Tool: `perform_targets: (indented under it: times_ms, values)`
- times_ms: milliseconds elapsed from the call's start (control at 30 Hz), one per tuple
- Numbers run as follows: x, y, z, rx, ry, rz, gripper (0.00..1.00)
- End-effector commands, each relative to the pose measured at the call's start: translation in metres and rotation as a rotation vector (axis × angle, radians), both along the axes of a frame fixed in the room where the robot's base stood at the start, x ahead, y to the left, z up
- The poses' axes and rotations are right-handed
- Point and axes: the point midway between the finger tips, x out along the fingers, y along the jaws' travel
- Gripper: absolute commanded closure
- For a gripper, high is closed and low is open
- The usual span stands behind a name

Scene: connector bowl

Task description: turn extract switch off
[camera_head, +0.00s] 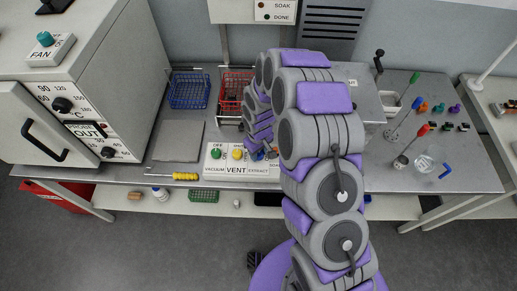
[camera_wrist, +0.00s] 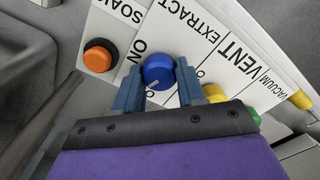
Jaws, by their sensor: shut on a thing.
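The extract switch is a blue round knob (camera_wrist: 158,71) on a white panel (camera_wrist: 225,50), under the label EXTRACT in the wrist view. My gripper (camera_wrist: 160,68) is shut on this blue knob, one finger on each side of it. A pale pointer line shows on the knob, angled toward its lower left. The word ON is readable beside the knob; the lettering below it is partly hidden by the knob and my gripper. In the head view my arm covers part of the panel (camera_head: 222,168).
An orange button (camera_wrist: 98,57) on the SOAK panel is beside one finger. A yellow knob (camera_wrist: 214,92) is close to the other. In the head view a yellow screwdriver (camera_head: 185,177), blue basket (camera_head: 188,91) and red basket (camera_head: 234,88) lie around the panel.

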Motion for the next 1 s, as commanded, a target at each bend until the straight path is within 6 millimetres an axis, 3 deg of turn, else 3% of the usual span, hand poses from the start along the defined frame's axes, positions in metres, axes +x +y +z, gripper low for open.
perform_targets:
  times_ms: [500, 1000]
  values:
    - [0.0014, 0.0007, 0.0017, 0.001, -0.004, 0.333, 0.91]
    - [0.0017, 0.0005, 0.0008, 0.001, -0.005, 0.396, 0.91]
